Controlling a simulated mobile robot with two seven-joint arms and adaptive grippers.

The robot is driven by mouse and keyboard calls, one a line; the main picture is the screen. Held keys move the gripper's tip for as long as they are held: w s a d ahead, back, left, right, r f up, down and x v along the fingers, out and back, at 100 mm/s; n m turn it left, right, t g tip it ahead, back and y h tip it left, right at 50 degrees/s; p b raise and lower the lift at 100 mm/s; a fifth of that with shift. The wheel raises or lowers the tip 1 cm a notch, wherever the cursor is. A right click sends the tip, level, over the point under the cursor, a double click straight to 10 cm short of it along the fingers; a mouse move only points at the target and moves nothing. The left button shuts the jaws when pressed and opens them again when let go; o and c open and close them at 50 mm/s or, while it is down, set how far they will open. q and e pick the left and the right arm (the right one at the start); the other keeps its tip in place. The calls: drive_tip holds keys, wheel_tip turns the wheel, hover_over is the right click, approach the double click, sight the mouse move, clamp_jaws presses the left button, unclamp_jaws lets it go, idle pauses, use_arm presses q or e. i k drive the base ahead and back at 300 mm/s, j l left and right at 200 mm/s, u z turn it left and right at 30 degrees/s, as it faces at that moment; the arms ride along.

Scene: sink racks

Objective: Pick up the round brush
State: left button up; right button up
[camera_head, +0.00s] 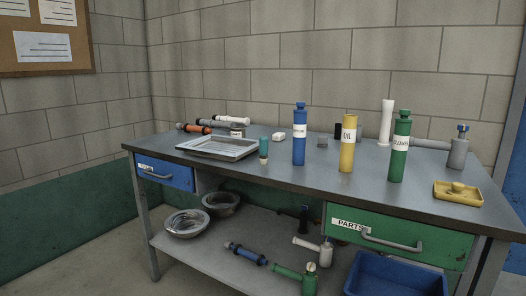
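I cannot surely pick out the round brush. A small upright piece with a teal upper part and a pale lower end (263,150) stands on the workbench (225,172), just right of the metal tray; it may be the brush, but it is too small to tell. A yellow dish (458,197) at the right end of the bench holds a small rounded yellowish piece (458,187), also unclear. Neither of my grippers is in view, and nothing is being held in this picture.
Blue (299,135), yellow (347,145) and green (399,148) bottles stand mid-bench. A shallow metal tray (218,147) lies left, with tools behind it. A grey bottle (458,152) stands right. The lower shelf (215,254) holds bowls, tools and a blue bin (395,276).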

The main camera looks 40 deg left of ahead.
sight(263, 140)
drive_tip(key=u, duration=1.3)
